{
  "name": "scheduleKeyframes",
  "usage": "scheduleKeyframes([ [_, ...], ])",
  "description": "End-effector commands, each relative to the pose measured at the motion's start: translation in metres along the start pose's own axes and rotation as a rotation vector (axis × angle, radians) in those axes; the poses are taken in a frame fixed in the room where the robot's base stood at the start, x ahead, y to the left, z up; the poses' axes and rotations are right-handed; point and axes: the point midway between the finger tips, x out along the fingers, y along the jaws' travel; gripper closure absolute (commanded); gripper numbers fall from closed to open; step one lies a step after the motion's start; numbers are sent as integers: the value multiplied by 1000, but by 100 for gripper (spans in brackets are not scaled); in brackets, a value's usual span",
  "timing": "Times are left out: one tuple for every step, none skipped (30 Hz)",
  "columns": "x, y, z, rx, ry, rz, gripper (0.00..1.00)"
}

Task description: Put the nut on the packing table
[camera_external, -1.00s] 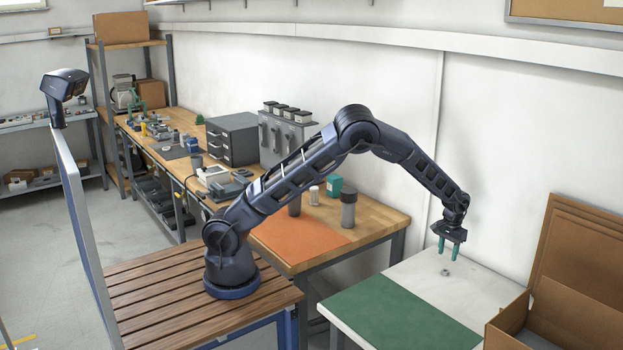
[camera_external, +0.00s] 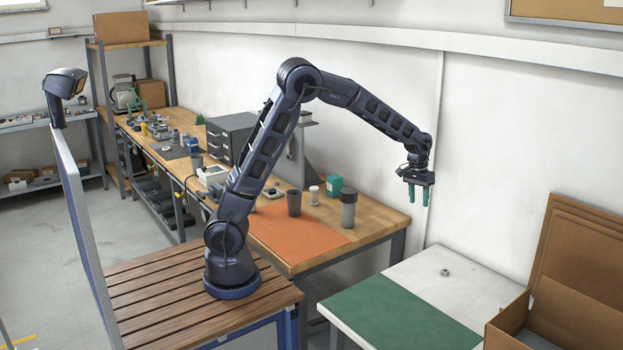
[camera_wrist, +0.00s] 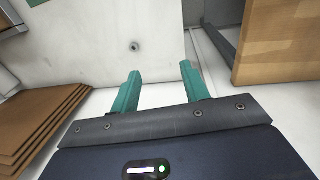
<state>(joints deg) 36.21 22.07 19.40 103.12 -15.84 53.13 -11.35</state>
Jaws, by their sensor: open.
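The nut (camera_external: 445,272) is a small grey ring lying on the white top of the packing table (camera_external: 413,280). It also shows in the wrist view (camera_wrist: 134,46), beyond my fingertips and apart from them. My gripper (camera_external: 418,195) is open and empty, with its green fingers pointing down. It hangs above and to the left of the nut in the external view, clear of the table. The wrist view shows both green fingers (camera_wrist: 160,72) spread with nothing between them.
A green mat (camera_external: 400,315) covers the front of the packing table. An open cardboard box (camera_external: 510,320) stands at its right, with flat cardboard sheets (camera_external: 590,250) behind. The wooden workbench (camera_external: 375,222) to the left carries a dark cup (camera_external: 293,203) and a grey cylinder (camera_external: 348,212).

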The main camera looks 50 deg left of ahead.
Motion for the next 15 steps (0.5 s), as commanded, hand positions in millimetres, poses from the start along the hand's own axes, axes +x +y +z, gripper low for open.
scheduleKeyframes([
  [-16,-13,7,-4,9,12,54],
  [-24,-20,12,-3,13,17,54],
  [-35,-29,18,-4,18,24,54],
  [-43,-36,22,-5,23,30,54],
  [-50,-42,28,-4,27,34,54],
  [-60,-51,35,-4,33,39,54],
  [-67,-58,40,-4,38,43,54],
  [-74,-64,46,-3,44,47,54],
  [-83,-73,54,-3,50,52,54],
  [-89,-79,60,-2,56,56,54],
  [-96,-85,66,-1,62,59,54],
  [-104,-93,74,2,70,62,54],
  [-110,-100,81,2,75,64,54],
  [-115,-106,87,2,81,66,54],
  [-123,-113,96,4,90,69,54],
])
